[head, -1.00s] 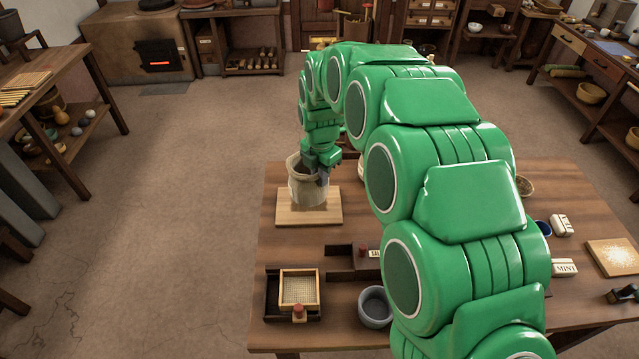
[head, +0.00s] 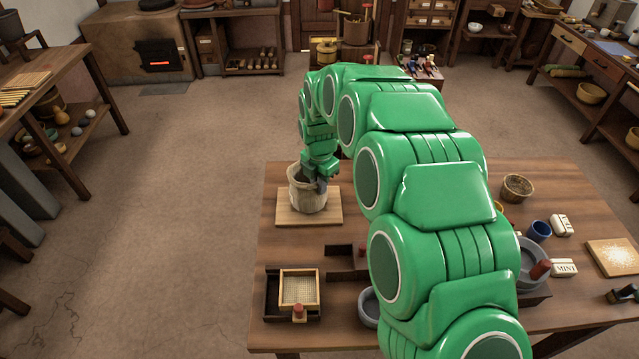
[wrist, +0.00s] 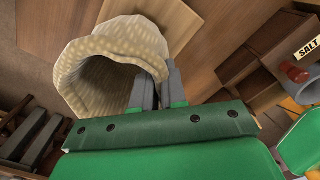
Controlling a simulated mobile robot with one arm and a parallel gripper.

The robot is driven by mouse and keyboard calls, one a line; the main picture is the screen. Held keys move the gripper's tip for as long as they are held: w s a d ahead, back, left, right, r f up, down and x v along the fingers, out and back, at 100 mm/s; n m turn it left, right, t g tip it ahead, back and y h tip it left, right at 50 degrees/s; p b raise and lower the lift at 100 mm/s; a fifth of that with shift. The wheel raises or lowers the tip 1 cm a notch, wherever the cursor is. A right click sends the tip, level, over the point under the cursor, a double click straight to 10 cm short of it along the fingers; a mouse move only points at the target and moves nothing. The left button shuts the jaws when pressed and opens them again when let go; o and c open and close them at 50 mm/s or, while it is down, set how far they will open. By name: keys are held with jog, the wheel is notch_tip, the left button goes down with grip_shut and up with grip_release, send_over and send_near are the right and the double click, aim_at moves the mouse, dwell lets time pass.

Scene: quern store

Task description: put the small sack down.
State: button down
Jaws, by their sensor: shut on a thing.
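The small sack (head: 307,194) is pale cloth with an open, rolled rim, and it stands upright at the square wooden board (head: 284,217) on the table. I cannot tell whether its base touches the board. In the wrist view the sack (wrist: 88,95) shows its open mouth and speckled inside. My gripper (head: 321,183) is at the right side of the sack's rim. In the wrist view my gripper (wrist: 155,88) has its two grey fingers closed on the sack's rim, one inside and one outside. The sack's far side is hidden.
A sieve in a dark tray (head: 298,290) stands at the table's front left. A dark open box (head: 340,262) is in front of the board. A grey bowl (head: 368,306) is partly hidden by my arm.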

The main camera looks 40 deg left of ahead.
jog(key=shift+f, duration=0.1)
jog(key=c, duration=1.2)
grip_release()
